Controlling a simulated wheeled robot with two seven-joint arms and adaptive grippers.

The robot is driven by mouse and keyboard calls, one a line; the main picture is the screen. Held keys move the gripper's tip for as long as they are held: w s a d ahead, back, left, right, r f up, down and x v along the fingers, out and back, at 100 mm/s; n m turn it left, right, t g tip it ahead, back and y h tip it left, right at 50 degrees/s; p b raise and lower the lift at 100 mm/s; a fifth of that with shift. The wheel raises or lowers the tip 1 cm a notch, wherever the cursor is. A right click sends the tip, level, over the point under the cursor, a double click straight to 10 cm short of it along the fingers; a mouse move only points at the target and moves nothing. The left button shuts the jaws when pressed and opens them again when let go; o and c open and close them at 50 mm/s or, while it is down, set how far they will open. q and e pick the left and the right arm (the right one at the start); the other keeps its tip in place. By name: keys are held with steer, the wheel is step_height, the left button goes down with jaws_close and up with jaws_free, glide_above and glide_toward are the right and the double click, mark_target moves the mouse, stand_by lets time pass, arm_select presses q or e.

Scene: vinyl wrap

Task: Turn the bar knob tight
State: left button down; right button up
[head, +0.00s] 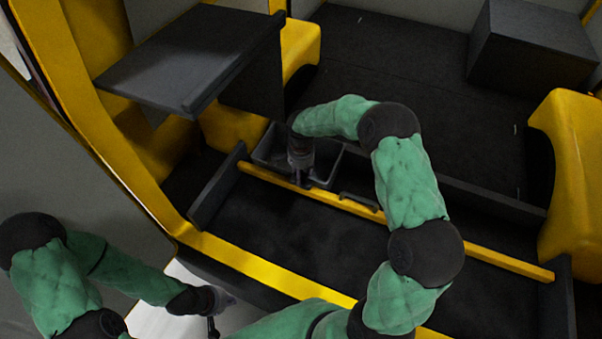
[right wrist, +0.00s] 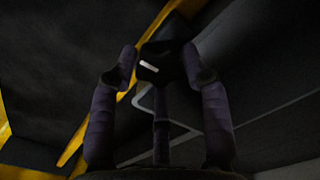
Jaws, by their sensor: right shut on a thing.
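The yellow bar (head: 455,240) runs across the dark recess from upper left to lower right. The bar knob (right wrist: 166,66) is a dark block with a short white mark, seen in the right wrist view between my fingers. My right gripper (head: 302,181) reaches down onto the bar's left end. Its fingers also show in the right wrist view (right wrist: 160,72), closed around the knob. In the head view the gripper hides the knob. My left gripper (head: 214,319) hangs low at the left over a pale floor, away from the bar; its fingers are too small to read.
A grey tray (head: 266,153) sits just behind the bar's left end. A dark tabletop (head: 190,60) overhangs at the upper left. A dark box (head: 535,45) stands at the back right. Yellow side panels (head: 575,150) bound the space. A yellow sill (head: 245,267) runs along the front.

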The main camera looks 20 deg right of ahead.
steer(key=shift+m, duration=0.4)
steer(key=o, duration=1.1)
steer(key=shift+o, duration=0.2)
step_height(320, 180, up, 12)
steer(key=shift+f, duration=0.1)
stand_by(0.3)
